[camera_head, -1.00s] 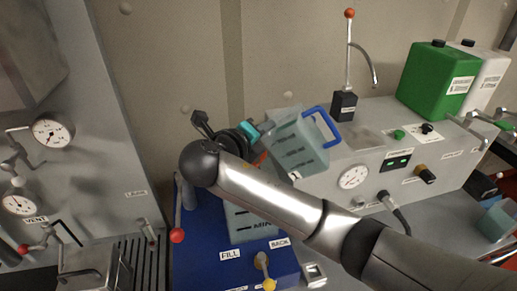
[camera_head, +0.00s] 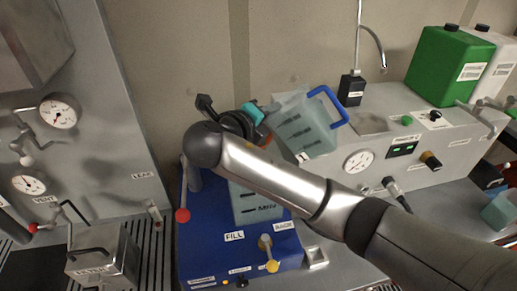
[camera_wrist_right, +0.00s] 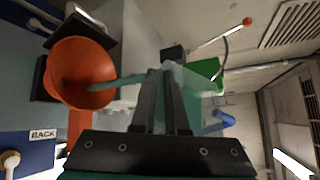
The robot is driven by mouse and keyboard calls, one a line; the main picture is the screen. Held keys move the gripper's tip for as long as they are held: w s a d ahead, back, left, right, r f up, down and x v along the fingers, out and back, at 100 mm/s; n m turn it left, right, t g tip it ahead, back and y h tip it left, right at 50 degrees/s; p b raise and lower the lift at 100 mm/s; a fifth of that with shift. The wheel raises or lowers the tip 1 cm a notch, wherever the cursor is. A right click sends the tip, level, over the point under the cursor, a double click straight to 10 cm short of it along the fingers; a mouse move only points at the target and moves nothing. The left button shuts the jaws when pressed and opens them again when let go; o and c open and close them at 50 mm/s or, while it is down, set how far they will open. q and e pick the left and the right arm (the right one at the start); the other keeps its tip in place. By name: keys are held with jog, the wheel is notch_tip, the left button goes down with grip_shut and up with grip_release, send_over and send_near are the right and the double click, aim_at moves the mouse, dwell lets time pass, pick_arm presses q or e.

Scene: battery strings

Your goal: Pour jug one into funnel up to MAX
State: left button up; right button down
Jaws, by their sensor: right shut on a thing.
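My right gripper (camera_head: 252,118) is shut on the translucent jug (camera_head: 307,128) with a blue handle (camera_head: 330,104). The jug is tilted, held above the blue unit (camera_head: 205,243). In the right wrist view my dark fingers (camera_wrist_right: 165,100) are in front of the jug, with its blue handle (camera_wrist_right: 222,121) beyond. The orange funnel (camera_wrist_right: 82,72) shows its open mouth there, and a pale greenish streak, apparently liquid, reaches into it. A translucent tank (camera_head: 255,207) with a MIN mark stands on the blue unit, partly behind my arm. Its MAX mark and liquid level are not visible.
A grey panel with gauges (camera_head: 60,112) stands at left. A grey console (camera_head: 430,150) with a gauge (camera_head: 358,160) and cable is at right, with a green canister (camera_head: 447,66) and a white one (camera_head: 493,68) on it. A yellow-knobbed valve (camera_head: 271,266) is in front.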

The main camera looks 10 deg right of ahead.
jog(key=shift+r+n+h, duration=0.2)
jog(key=shift+n+h, duration=0.2)
jog(key=shift+n, duration=0.2)
dwell(0.7)
